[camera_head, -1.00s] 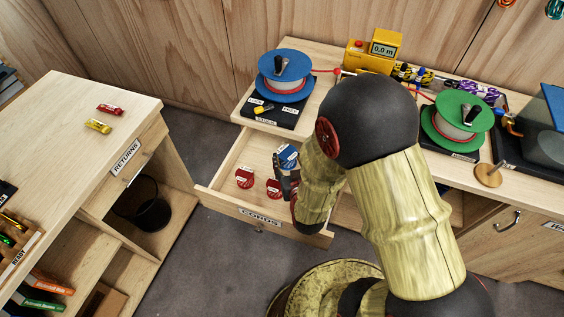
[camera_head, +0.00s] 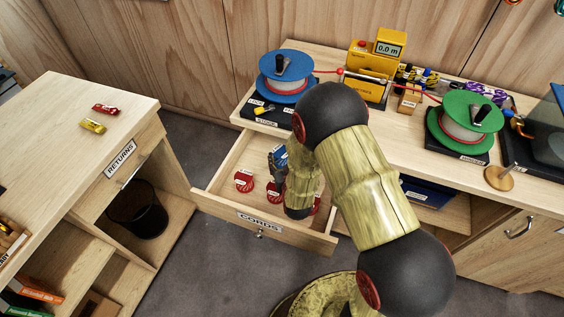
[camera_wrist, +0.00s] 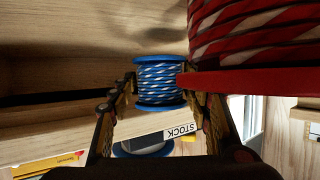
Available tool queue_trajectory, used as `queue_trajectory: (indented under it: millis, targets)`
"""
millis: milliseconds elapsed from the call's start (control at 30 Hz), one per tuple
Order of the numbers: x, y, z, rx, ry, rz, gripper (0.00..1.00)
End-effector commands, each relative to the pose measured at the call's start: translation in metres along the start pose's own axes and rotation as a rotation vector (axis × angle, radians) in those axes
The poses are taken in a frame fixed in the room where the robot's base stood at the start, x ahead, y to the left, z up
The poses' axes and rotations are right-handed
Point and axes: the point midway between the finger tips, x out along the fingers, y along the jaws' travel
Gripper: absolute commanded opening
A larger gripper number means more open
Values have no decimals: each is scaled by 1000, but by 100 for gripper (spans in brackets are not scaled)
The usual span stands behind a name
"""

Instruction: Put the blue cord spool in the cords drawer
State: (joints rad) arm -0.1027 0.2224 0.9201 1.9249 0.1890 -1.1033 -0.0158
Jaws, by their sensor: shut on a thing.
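The blue cord spool (camera_head: 281,152) is between the fingers of my gripper (camera_head: 277,160), within the outline of the open cords drawer (camera_head: 235,213). In the wrist view the spool (camera_wrist: 160,80), with blue-and-white cord and blue flanges, sits between both fingertips (camera_wrist: 158,88) of my shut gripper. My arm hides part of the spool and the drawer's right side in the head view. Whether the spool touches the drawer floor I cannot tell.
Red spools stand in the drawer, one at its left (camera_head: 244,181) and one beside my gripper (camera_head: 274,192). A red spool (camera_wrist: 255,40) looms close at the right in the wrist view. A large blue reel (camera_head: 285,70) stands on the counter behind.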

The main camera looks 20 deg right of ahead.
Motion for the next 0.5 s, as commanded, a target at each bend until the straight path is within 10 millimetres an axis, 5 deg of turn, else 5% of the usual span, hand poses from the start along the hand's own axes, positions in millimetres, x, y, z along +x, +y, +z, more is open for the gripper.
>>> queue_trajectory:
  millis: [500]
  targets:
    - [4, 0, 8, 1, 3, 0, 21]
